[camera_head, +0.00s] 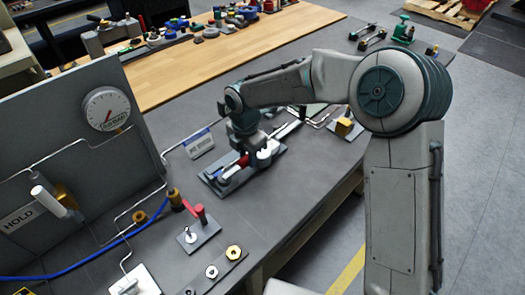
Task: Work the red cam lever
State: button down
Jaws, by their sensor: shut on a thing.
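The red cam lever (243,160) shows as a small red piece on a grey fixture plate (213,181) on the bench. My gripper (254,155) reaches down over this fixture and is shut on the red lever. The fingers and wrist hide most of the lever and the exact contact. White and dark parts of the fixture show beside the fingers.
Another red-handled part (200,213) stands on a small plate nearer the front. A panel with a dial gauge (106,108) and a blue hose (85,261) are at left. A small sign (199,145) stands behind the fixture.

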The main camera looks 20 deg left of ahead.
jog(key=shift+w+a+r, duration=0.1)
jog(key=shift+a+r, duration=0.05)
dwell(0.3)
jog(key=c, duration=1.2)
grip_release()
jog(key=shift+c, duration=0.2)
jog(key=shift+o, duration=0.6)
notch_tip(320, 180, up, 14)
jog(key=b, duration=0.1)
jog(key=shift+f, duration=0.2)
